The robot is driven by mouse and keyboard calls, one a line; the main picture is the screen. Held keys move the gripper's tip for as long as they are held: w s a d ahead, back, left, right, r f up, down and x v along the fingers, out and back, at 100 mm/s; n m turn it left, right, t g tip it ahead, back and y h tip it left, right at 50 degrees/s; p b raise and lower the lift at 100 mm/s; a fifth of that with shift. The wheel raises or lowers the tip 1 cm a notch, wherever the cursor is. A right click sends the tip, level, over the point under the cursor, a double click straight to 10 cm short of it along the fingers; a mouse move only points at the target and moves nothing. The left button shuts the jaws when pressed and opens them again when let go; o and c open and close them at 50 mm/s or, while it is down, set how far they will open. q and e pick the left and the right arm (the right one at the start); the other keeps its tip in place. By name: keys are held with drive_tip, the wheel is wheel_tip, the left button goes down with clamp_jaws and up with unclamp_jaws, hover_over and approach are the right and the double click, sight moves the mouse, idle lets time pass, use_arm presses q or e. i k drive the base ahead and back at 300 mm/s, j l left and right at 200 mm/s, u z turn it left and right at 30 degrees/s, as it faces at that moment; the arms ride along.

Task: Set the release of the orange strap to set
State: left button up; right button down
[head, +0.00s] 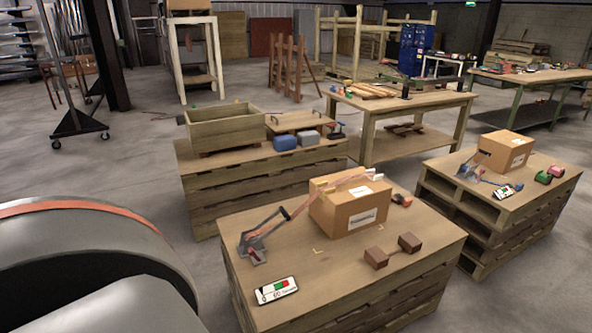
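The orange strap (345,179) runs over the top of a cardboard box (352,213) on the nearest pallet stack (325,270). A ratchet (254,249) with a red and grey body lies left of the box, near the left edge of the stack top. Its lever slants up to the right and has a dark grip (285,212) near the box. The release is too small to read. Neither of my grippers shows in the head view.
A card with green and red marks (277,290) lies in front of the ratchet. A second pallet stack (500,200) at right holds another box (505,151) and a blue ratchet (472,171). An open wooden crate (225,125) stands behind.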

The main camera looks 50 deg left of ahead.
sight(252, 253)
drive_tip(key=k+j+z, duration=0.1)
drive_tip(key=z, duration=0.3)
drive_tip(key=k+j+z, duration=0.15)
drive_tip(key=j+z, duration=0.25)
drive_tip(key=k+z, duration=0.1)
drive_tip(key=z, duration=0.35)
drive_tip(key=k+j+z, duration=0.15)
drive_tip(key=z, duration=0.25)
drive_tip(key=k+j+z, duration=0.1)
drive_tip(key=k+z, duration=0.35)
drive_tip(key=z, duration=0.3)
drive_tip(key=k+j+z, duration=0.1)
drive_tip(key=k, duration=0.35)
drive_tip(key=k+j+z, duration=0.1)
drive_tip(key=k, duration=0.35)
drive_tip(key=k+j+u, duration=0.1)
drive_tip(key=k+u, duration=0.3)
drive_tip(key=k+j+u, duration=0.2)
drive_tip(key=u, duration=0.2)
drive_tip(key=k+j+u, duration=0.6)
drive_tip(key=u, duration=0.2)
drive_tip(key=k+j+u, duration=0.15)
drive_tip(key=j+u, duration=0.25)
